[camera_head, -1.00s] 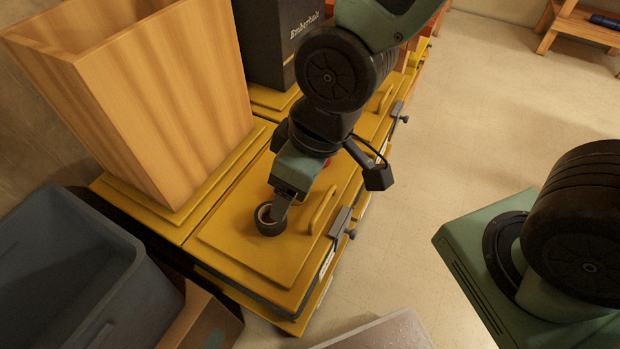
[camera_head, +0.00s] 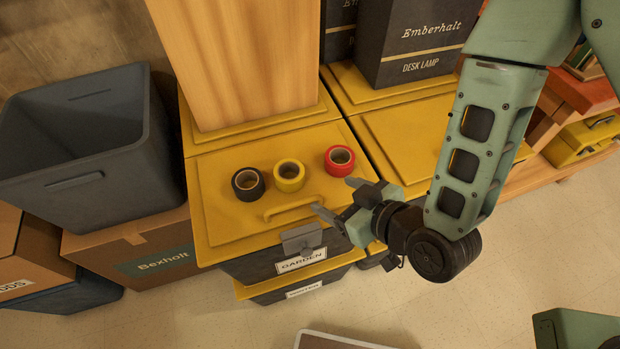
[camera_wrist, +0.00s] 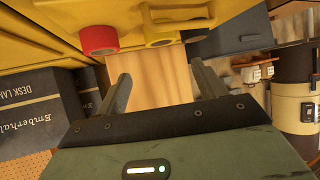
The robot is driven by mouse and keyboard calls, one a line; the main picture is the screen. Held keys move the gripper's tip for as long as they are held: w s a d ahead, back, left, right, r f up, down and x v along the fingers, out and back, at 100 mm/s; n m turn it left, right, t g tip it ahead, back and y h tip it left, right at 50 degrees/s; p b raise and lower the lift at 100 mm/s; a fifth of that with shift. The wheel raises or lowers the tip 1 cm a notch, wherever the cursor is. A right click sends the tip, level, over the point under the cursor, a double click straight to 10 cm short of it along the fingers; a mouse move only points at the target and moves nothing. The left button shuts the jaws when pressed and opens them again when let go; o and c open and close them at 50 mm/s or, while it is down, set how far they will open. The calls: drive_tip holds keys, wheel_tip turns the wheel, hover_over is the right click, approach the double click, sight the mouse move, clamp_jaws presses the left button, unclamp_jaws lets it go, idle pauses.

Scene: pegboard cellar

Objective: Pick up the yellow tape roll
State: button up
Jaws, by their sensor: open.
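The yellow tape roll (camera_head: 289,175) sits on the yellow lid (camera_head: 216,219) of a dark bin, between a black tape roll (camera_head: 248,183) on its left and a red tape roll (camera_head: 340,158) on its right. My gripper (camera_head: 335,196) is open and empty, to the right of the yellow roll and apart from it, near the lid's front right part. In the wrist view, the yellow roll (camera_wrist: 160,38) shows partly at the top, beyond the open fingers (camera_wrist: 160,78), with the red roll (camera_wrist: 99,38) to its left.
A lid handle (camera_head: 290,207) stands up in front of the rolls. A tall wooden container (camera_head: 245,60) rises behind them. A grey open bin (camera_head: 80,150) is at the left, and dark desk lamp boxes (camera_head: 415,45) stand behind right.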

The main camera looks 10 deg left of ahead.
drive_tip(key=b, duration=0.4)
approach(283, 169)
drive_tip(key=x, duration=0.7)
drive_tip(key=shift+w+a+f, duration=0.1)
drive_tip(key=c, duration=0.7)
